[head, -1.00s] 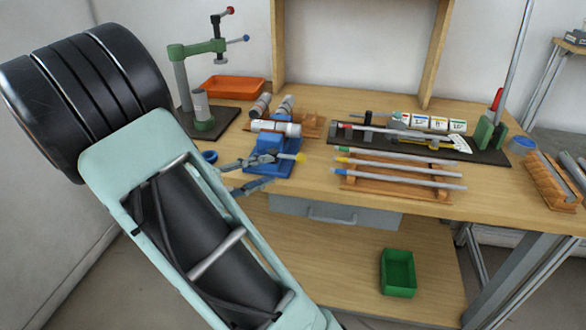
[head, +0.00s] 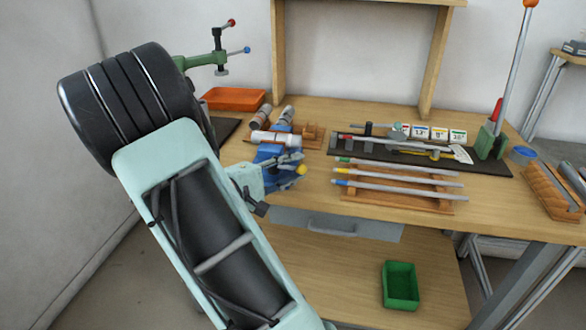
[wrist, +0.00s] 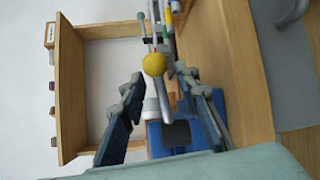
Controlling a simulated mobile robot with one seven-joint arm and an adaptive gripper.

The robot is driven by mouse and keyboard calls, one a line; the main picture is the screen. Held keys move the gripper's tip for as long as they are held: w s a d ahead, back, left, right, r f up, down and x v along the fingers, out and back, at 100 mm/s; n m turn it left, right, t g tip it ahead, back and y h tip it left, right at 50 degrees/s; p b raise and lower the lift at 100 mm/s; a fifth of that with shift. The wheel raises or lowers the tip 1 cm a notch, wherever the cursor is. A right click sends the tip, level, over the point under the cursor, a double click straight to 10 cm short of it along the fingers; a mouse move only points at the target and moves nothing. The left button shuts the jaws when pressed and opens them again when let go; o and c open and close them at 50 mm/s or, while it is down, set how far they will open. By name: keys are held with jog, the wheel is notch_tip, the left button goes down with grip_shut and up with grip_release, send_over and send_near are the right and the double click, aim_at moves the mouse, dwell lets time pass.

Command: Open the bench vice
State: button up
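The blue bench vice (head: 266,154) stands at the bench's front edge, partly hidden behind my gripper in the head view. It also shows in the wrist view (wrist: 205,137). A pale cylinder (head: 276,137) lies across its top. The vice handle's yellow ball (head: 301,170) sticks out on the right; in the wrist view the yellow ball (wrist: 155,64) appears between my fingertips, with a grey bar beside it. My gripper (head: 282,184) is open, its fingers spread either side of the handle area. The wrist view shows both fingers of my gripper (wrist: 157,77) apart. I cannot tell whether they touch the handle.
A wooden rack with several rods (head: 400,182) lies right of the vice. A dark mat with tools (head: 345,150) is behind it. An orange tray (head: 235,99) and a green clamp stand (head: 205,60) are at the back left. A green bin (head: 400,285) sits on the lower shelf.

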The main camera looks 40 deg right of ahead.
grip_shut()
dwell(0.3)
jog(key=shift+d+f, duration=0.1)
jog(key=shift+d+f+n+t+b, duration=0.1)
jog(key=shift+d+n+t+b, duration=0.15)
jog(key=shift+n+t+b, duration=0.55)
jog(key=shift+w+d+n+t+y+b, duration=0.2)
jog(key=shift+d+n+t+y+b, duration=0.15)
jog(key=shift+t+b, duration=0.6)
jog(key=shift+a+r, duration=0.1)
jog(key=shift+r, duration=0.1)
